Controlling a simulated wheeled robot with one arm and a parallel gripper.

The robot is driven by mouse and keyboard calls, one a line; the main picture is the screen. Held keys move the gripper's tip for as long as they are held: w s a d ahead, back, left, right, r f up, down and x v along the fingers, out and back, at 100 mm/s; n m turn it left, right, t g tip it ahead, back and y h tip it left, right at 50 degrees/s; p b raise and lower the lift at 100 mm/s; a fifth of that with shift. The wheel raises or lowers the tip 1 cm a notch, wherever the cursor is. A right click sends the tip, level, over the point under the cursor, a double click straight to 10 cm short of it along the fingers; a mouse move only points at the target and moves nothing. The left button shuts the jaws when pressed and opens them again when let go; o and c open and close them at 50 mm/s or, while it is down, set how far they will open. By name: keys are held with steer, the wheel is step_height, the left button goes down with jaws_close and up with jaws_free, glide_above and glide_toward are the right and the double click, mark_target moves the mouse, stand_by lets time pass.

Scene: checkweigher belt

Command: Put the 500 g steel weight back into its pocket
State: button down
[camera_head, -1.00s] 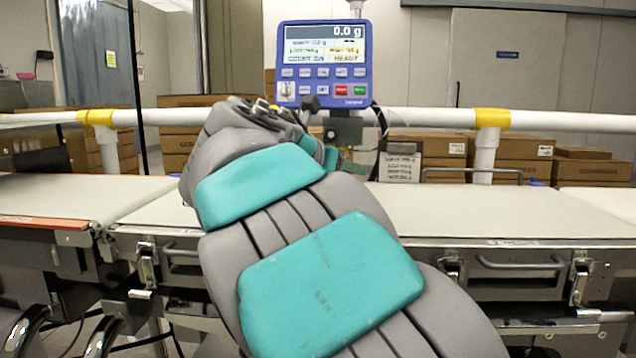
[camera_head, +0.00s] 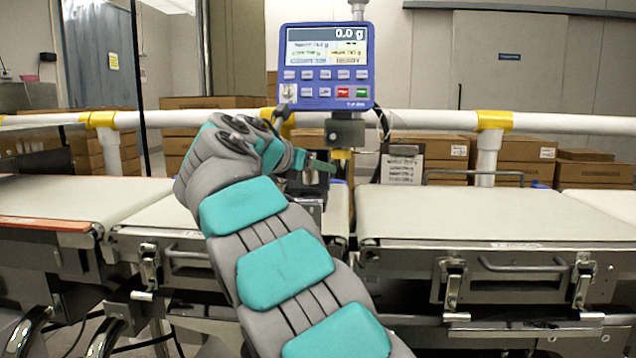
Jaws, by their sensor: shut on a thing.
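My gripper (camera_head: 313,178) is beyond my grey and teal arm, low over the gap between the left and right belt sections. It is small and partly hidden by my wrist. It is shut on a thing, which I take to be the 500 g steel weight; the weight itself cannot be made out. I cannot make out its pocket either.
A blue display unit (camera_head: 326,68) reading 0.0 g stands on a post behind the belts. The right belt (camera_head: 490,214) and left belt (camera_head: 85,200) look bare. A white rail (camera_head: 555,122) and cardboard boxes (camera_head: 515,150) are behind. A small printed label plate (camera_head: 402,168) stands behind the right belt.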

mark_target(318, 196)
steer(key=shift+f+b, duration=0.85)
steer(key=shift+f, duration=0.85)
steer(key=c, duration=0.7)
jaws_free()
steer(key=shift+f, duration=0.1)
steer(key=shift+o, duration=0.2)
steer(key=p+v, duration=0.1)
steer(key=v, duration=1)
steer(key=shift+s+a+r+p, duration=0.2)
steer(key=shift+s+a+p, duration=0.1)
steer(key=shift+s, duration=0.15)
